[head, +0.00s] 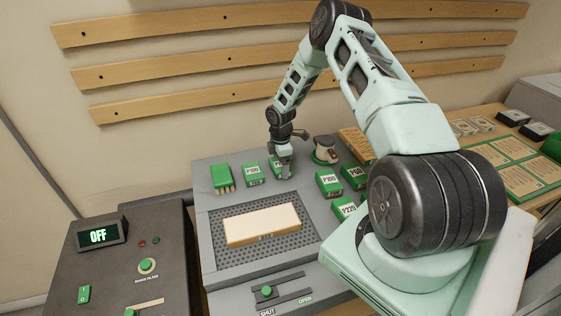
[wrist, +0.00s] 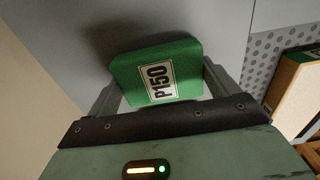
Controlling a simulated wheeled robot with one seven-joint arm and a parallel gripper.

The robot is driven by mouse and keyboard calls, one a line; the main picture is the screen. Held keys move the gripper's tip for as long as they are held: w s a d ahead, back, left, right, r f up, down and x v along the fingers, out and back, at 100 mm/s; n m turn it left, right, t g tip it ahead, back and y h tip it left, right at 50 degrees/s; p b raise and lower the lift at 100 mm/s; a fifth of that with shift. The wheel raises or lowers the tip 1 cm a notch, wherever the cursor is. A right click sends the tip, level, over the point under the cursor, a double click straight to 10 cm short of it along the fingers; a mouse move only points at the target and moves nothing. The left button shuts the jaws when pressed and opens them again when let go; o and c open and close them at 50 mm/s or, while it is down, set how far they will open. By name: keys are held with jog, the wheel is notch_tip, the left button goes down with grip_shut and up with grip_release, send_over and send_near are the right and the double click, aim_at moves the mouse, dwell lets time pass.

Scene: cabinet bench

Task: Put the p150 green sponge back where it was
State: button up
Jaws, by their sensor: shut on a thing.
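The green sponge (wrist: 155,73), with a white label reading P150, sits between the two fingers of my gripper (wrist: 160,85) in the wrist view. The fingers are shut on its sides. In the head view my gripper (head: 284,168) points down at the back of the grey bench (head: 213,232), and the sponge (head: 276,164) shows partly behind the fingers. It is low over the grey surface; whether it touches cannot be told.
A labelled green block (head: 252,175) and a green brush (head: 221,178) stand left of my gripper. Several green blocks (head: 329,183) and a small pot-like object (head: 325,150) are to its right. A pale wooden block (head: 262,224) lies on the perforated plate (head: 228,258) in front.

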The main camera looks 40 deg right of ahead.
aim_at(281, 163)
jog(key=shift+f, duration=0.2)
jog(key=o, duration=0.8)
jog(key=shift+c, duration=0.2)
notch_tip(281, 163, up, 12)
jog(key=b, duration=0.3)
jog(key=s+a+r+m, duration=0.1)
jog(key=s+a+r, duration=0.25)
jog(key=a, duration=0.65)
jog(key=s+a+r, duration=0.2)
jog(key=a+r, duration=0.3)
jog(key=a, duration=0.4)
jog(key=s+a+r+m, duration=0.15)
jog(key=a+r, duration=0.25)
jog(key=a, duration=0.6)
jog(key=s+a+r, duration=0.1)
jog(key=s+a, duration=0.3)
jog(key=s, duration=0.4)
jog(key=s+a+r+m, duration=0.1)
jog(key=s+a+r, duration=0.1)
jog(key=s, duration=0.7)
jog(key=s+a+r+m, duration=0.1)
jog(key=s+a, duration=0.4)
jog(key=s, duration=0.3)
jog(key=shift+s+a+r+y, duration=0.15)
jog(key=shift+a+r+y, duration=0.15)
jog(key=shift+a+r, duration=0.1)
jog(key=shift+m, duration=0.25)
